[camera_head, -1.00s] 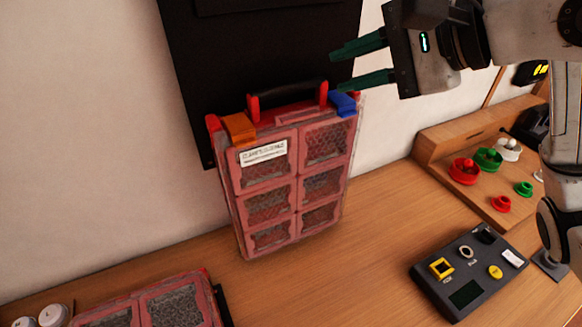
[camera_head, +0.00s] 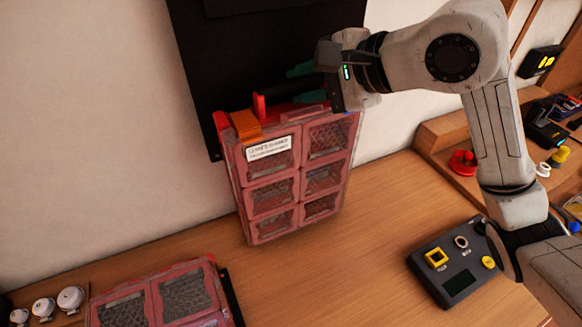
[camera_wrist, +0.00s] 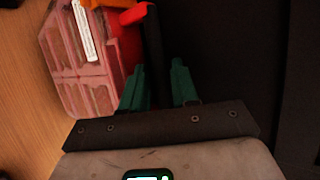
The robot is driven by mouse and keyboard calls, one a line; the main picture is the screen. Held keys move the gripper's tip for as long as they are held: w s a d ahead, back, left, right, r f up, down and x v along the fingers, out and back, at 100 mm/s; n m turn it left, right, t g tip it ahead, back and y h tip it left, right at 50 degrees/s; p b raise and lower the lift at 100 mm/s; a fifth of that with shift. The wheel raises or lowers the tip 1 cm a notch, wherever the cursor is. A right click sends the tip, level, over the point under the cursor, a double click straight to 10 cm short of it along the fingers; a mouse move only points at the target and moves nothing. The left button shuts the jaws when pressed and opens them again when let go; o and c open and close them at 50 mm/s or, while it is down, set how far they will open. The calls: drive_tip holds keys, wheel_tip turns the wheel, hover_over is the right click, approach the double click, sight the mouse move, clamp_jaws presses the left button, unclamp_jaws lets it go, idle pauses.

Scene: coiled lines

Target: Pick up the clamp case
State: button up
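A pinkish-red case (camera_head: 297,180) with clear compartments stands upright on the wooden worktop in the head view. It has an orange latch (camera_head: 245,126), a white label too blurred to read and a dark top handle (camera_wrist: 154,45) with red ends. I take it for the clamp case. My gripper (camera_head: 300,85) is at the handle, partly covering the case's upper right corner. In the wrist view its two green fingers (camera_wrist: 160,88) are apart, one on each side of the dark handle, with gaps showing.
A similar red case (camera_head: 165,297) lies flat at the front left, beside small white knobs (camera_head: 45,305). A grey control box (camera_head: 455,262) sits to the right. A black panel (camera_head: 215,60) is close behind the standing case. The worktop between is clear.

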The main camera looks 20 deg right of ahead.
drive_tip(key=shift+c, duration=0.3)
clamp_jaws()
drive_tip(key=shift+r, duration=0.1)
drive_tip(key=shift+r, duration=0.1)
